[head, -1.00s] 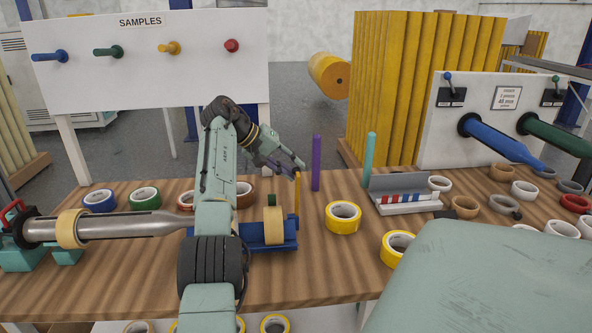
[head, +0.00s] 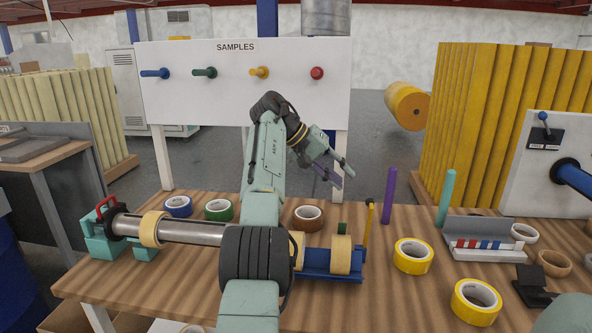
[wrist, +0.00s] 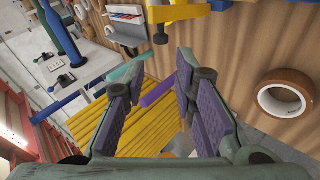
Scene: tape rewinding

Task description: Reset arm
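My gripper (head: 338,172) is raised over the back of the wooden table, at the end of my bent arm, which stands up in the middle of the head view. In the wrist view its two purple-padded fingers (wrist: 155,75) are spread apart with nothing between them. The gripper is apart from the table and its objects. My arm hides part of the winding shaft (head: 200,232) and of the blue holder (head: 335,277) behind it. A purple rod (head: 389,195) and a teal rod (head: 445,198) stand upright to the right of the gripper.
A white SAMPLES board (head: 200,100) with coloured pegs stands behind the table. Yellow tape rolls (head: 413,257) lie at the front right, and a brown roll (head: 308,218) lies near my arm. A grey tray (head: 485,250) is at the right. Tall yellow rolls stand behind.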

